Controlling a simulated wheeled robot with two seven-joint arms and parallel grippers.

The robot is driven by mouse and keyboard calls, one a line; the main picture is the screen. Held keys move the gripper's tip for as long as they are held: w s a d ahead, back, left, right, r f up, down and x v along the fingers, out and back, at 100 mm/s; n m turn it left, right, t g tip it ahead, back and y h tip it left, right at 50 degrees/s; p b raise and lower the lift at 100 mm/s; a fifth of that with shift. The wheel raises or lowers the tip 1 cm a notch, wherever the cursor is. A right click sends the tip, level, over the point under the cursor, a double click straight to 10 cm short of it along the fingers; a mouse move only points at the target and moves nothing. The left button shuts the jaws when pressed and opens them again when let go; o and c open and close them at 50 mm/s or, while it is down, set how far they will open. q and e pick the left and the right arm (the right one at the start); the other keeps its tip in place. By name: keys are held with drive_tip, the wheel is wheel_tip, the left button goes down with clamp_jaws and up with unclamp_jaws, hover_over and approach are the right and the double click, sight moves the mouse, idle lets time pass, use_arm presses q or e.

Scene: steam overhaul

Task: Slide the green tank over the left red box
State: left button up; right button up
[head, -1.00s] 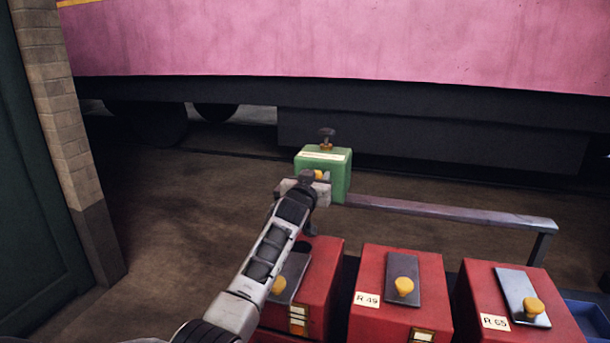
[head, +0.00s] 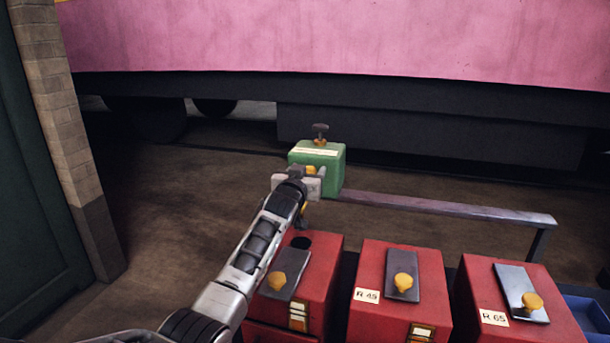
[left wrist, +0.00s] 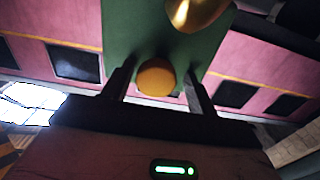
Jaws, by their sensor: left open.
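The green tank (head: 334,159), with a dark handwheel on top and a yellow knob (head: 310,170) on its near side, is at the left end of a grey rail. My left gripper (head: 298,183) is at its near side. In the left wrist view its open fingers (left wrist: 159,86) stand on either side of the yellow knob (left wrist: 156,78), with the green tank face (left wrist: 130,35) behind. I cannot tell if they touch it. The left red box (head: 322,262) is below, with a dark round hole in its top and a grey lid plate with a yellow knob. My right gripper is out of view.
Two more red boxes, R 49 (head: 429,265) and R 65 (head: 485,275), stand to the right. The rail (head: 450,209) runs behind the boxes to a post. A brick pillar (head: 60,130) is at left and a pink carriage (head: 330,40) behind. A blue bin (head: 590,318) is far right.

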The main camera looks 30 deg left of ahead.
use_arm(q)
drive_tip(key=v, duration=1.6)
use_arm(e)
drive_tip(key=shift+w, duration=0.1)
